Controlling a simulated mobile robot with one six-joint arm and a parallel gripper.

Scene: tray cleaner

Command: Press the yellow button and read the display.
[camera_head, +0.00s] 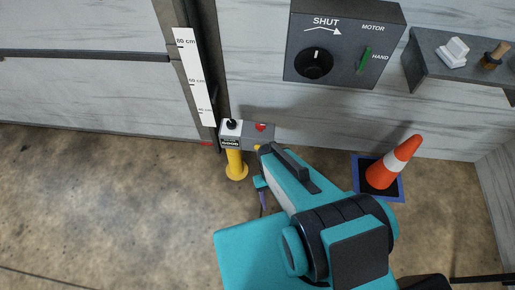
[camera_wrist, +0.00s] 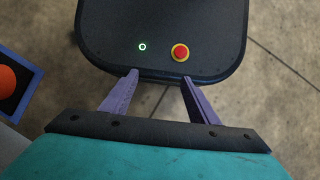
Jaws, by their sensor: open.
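A grey control box (camera_head: 262,134) on a yellow post (camera_head: 236,165) stands by the wall in the head view. It has a black knob (camera_head: 232,124), a red button (camera_head: 261,127) and a small dark display (camera_head: 230,142), whose characters are too small to read surely. A small yellow spot (camera_head: 258,148) shows at the box's lower edge beside my arm; I cannot tell whether it is the yellow button. My gripper (camera_wrist: 160,78) is open and empty in the wrist view, its purple fingers apart. In the head view it is mostly hidden by my arm, below the box and apart from it.
A traffic cone (camera_head: 394,162) stands on a blue-edged dark mat (camera_head: 364,181) at the right. A wall panel (camera_head: 345,45) has a knob marked SHUT and a green MOTOR/HAND switch. A shelf (camera_head: 430,70) holds small items. A height scale (camera_head: 194,75) is left. Floor at left is clear.

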